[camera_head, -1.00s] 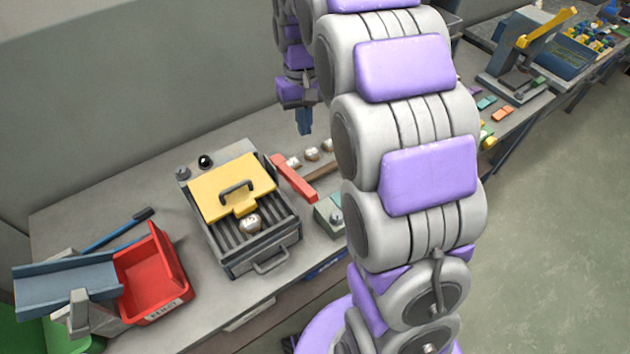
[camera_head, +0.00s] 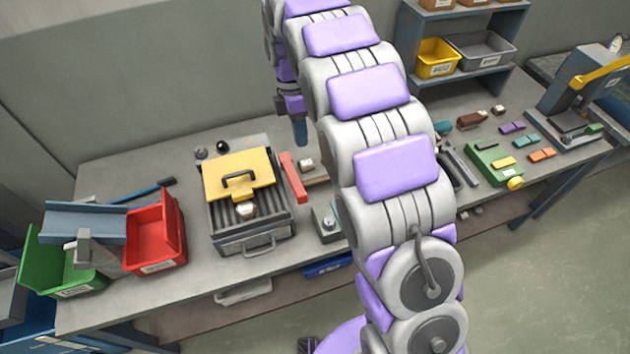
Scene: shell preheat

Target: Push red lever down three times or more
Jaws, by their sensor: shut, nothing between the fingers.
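The red lever (camera_head: 293,178) is a flat red bar at the right side of a grey heater box with dark slats (camera_head: 252,238). It slants from upper left to lower right. A yellow plate with a black handle (camera_head: 222,180) covers the back of the box. A pale shell-like piece (camera_head: 246,208) sits on the slats in front of the plate. My gripper (camera_head: 301,138) points down, behind and slightly right of the lever in the picture, apart from it. Its blue fingers are together with nothing held.
A red bin (camera_head: 156,238), a green bin (camera_head: 65,268) and a blue chute (camera_head: 86,221) stand at the left. A small pale piece (camera_head: 306,164) lies right of the lever. My arm hides the middle of the bench. A shelf (camera_head: 470,75) stands at the back right.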

